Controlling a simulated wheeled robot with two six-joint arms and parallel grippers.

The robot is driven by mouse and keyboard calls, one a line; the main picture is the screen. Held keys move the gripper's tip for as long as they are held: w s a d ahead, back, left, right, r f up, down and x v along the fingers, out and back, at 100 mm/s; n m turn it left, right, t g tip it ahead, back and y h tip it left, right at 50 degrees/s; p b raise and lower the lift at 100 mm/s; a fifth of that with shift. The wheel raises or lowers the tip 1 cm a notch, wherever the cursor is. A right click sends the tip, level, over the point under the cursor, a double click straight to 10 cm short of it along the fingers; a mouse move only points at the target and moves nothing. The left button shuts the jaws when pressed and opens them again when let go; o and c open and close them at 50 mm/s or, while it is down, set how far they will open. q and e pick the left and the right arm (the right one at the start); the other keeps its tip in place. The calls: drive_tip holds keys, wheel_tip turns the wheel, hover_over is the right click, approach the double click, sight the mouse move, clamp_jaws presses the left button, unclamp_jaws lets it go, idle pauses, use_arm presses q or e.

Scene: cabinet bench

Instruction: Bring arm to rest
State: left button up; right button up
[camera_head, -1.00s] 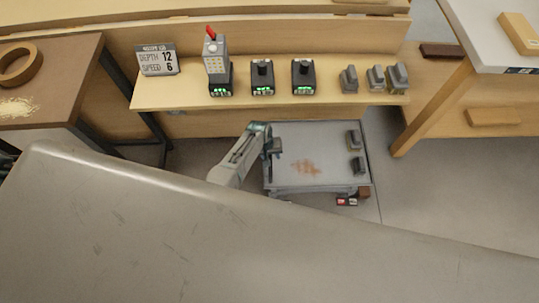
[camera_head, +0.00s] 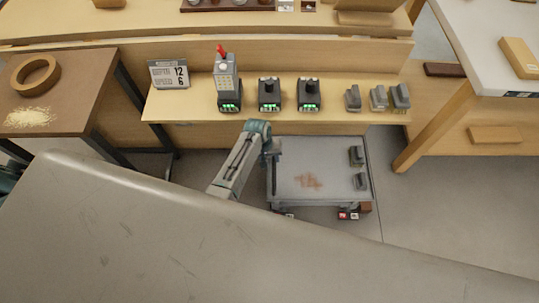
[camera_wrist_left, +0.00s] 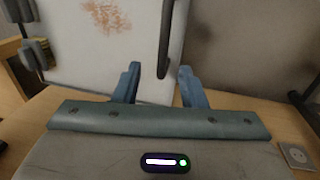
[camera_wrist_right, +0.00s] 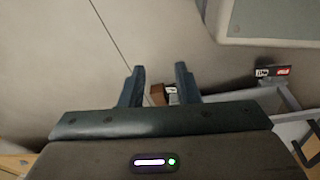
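In the head view my left arm reaches up to the left edge of a grey cart (camera_head: 335,185). Its left gripper (camera_head: 271,148) is at the cart's far left corner. In the left wrist view the left gripper (camera_wrist_left: 160,82) has its two fingers apart with nothing held. The cart's dark handle bar (camera_wrist_left: 165,40) shows beyond the gap between them. In the right wrist view the right gripper (camera_wrist_right: 160,82) is open and empty, above the floor. The right gripper is not visible in the head view.
A wooden bench shelf (camera_head: 205,103) behind the cart carries a sign (camera_head: 169,74), several dark chargers and grey blocks. Tables stand on the left (camera_head: 85,95) and right (camera_head: 460,50). Two grey blocks lie on the cart. A large grey surface (camera_head: 200,240) fills the foreground.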

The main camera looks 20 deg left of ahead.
use_arm(q)
drive_tip(key=shift+r, duration=0.25)
use_arm(e)
drive_tip(key=shift+f, duration=0.15)
